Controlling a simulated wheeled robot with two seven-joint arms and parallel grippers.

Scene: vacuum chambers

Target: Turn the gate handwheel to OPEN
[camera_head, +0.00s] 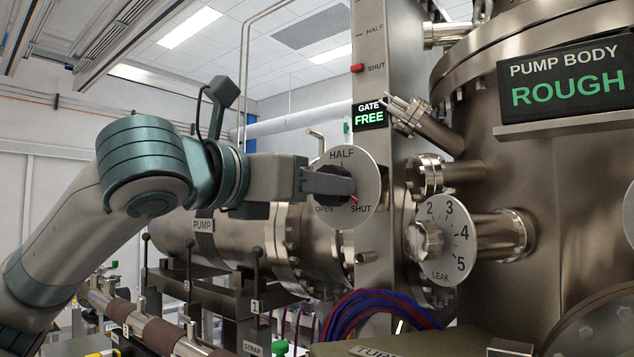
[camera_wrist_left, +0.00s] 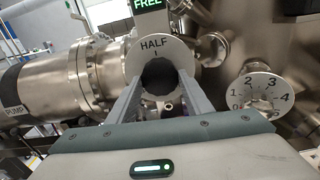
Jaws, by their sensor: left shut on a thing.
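The gate handwheel is the dark knob (camera_wrist_left: 160,76) in the middle of a round silver dial (camera_head: 367,172) marked OPEN, HALF and SHUT. In the head view a red pointer mark shows beside SHUT, at the dial's lower right. My left gripper (camera_head: 343,184) reaches in from the left and is shut on the knob. In the left wrist view its two fingers (camera_wrist_left: 160,88) lie on either side of the knob, just below HALF. The gate display (camera_head: 370,116) above the dial reads FREE. My right gripper is in neither view.
A leak dial (camera_head: 446,242) with numbers and a knob sits to the right of the gate dial. A bent metal rod (camera_head: 317,138) sticks out at the dial's upper left. Levers (camera_head: 255,265) stand below my left arm. The pump body display (camera_head: 566,82) reads ROUGH.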

